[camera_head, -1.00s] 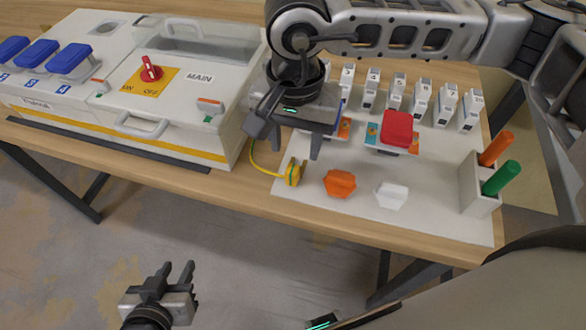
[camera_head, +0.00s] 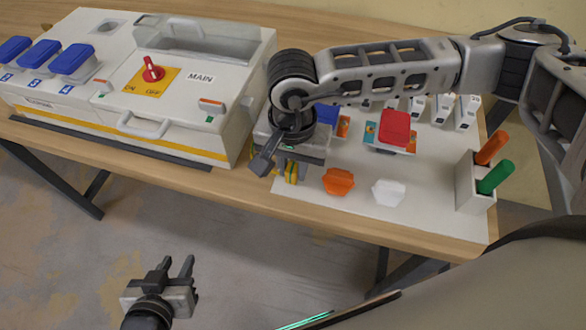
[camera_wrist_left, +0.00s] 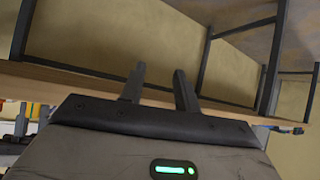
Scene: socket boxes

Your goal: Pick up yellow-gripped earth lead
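The yellow-gripped earth lead (camera_head: 291,174) is at the front left corner of the white board, its yellow grip with a green stripe. My right gripper (camera_head: 291,170) points down over it, with its fingers close in on both sides of the yellow grip. The grip still appears at board level; whether it touches the board is hidden. The lead's cable is hidden behind the gripper. My left gripper (camera_head: 177,268) is open and empty, low in front of the table; its spread fingers also show in the left wrist view (camera_wrist_left: 158,85).
An orange knob piece (camera_head: 338,181) and a white one (camera_head: 389,193) lie just right of the grip. A holder with orange and green handles (camera_head: 496,177) stands at the board's right. The MAIN switch box (camera_head: 160,110) is close on the left.

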